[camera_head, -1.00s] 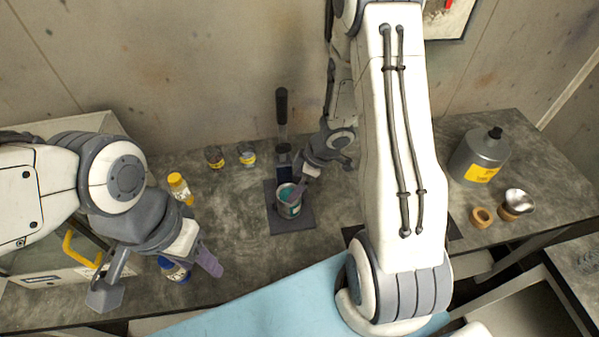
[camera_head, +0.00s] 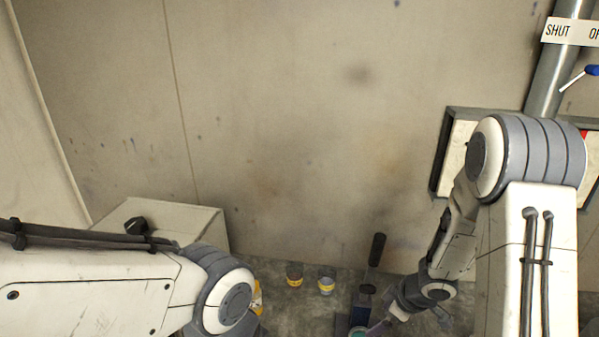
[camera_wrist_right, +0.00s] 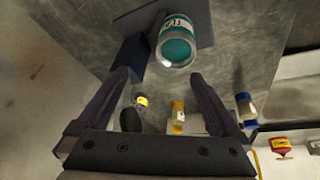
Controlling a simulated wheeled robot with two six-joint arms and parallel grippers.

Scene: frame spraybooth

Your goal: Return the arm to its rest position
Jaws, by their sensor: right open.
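My right arm comes down at the right of the head view, and its gripper (camera_head: 382,326) is at the bottom edge beside a can of teal paint (camera_head: 358,332). In the right wrist view, my right gripper (camera_wrist_right: 160,82) has its fingers spread with nothing between them. The open teal can (camera_wrist_right: 178,50) stands on a dark plate (camera_wrist_right: 198,18) beyond the fingertips, apart from them. My left arm enters from the left of the head view, and its gripper is below the picture.
A stand with a black handle (camera_head: 376,250) rises by the can. A pale box (camera_head: 180,215) is at the left. The wrist view shows a yellow bottle (camera_wrist_right: 178,112) and a blue-labelled bottle (camera_wrist_right: 245,108).

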